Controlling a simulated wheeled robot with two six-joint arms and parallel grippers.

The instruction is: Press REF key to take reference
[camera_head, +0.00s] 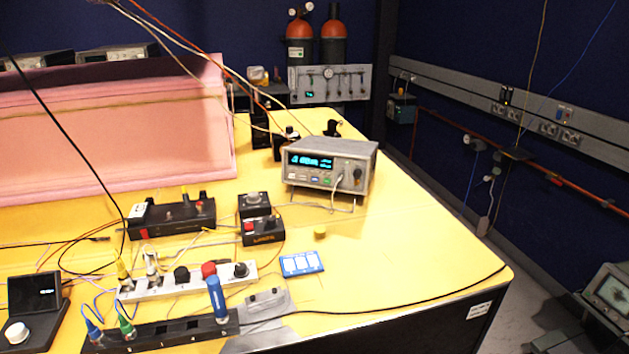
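A grey bench meter (357,158) with a lit cyan display stands near the back right of the yellow bench, on a wire stand. A row of small keys (315,179) runs below its display, one of them blue and one green. The key labels are too small to read, so I cannot tell which is REF. A dark knob and a cable are at the right of its front. Neither of my grippers shows in this view.
Black boxes (264,231) and a white socket strip (190,283) with plugs stand left of the meter. A blue-and-white card (301,263) and a yellow cap (320,231) lie in front. Pink foam (110,135) walls the left. Cables cross the bench (420,255), whose right front is mostly clear.

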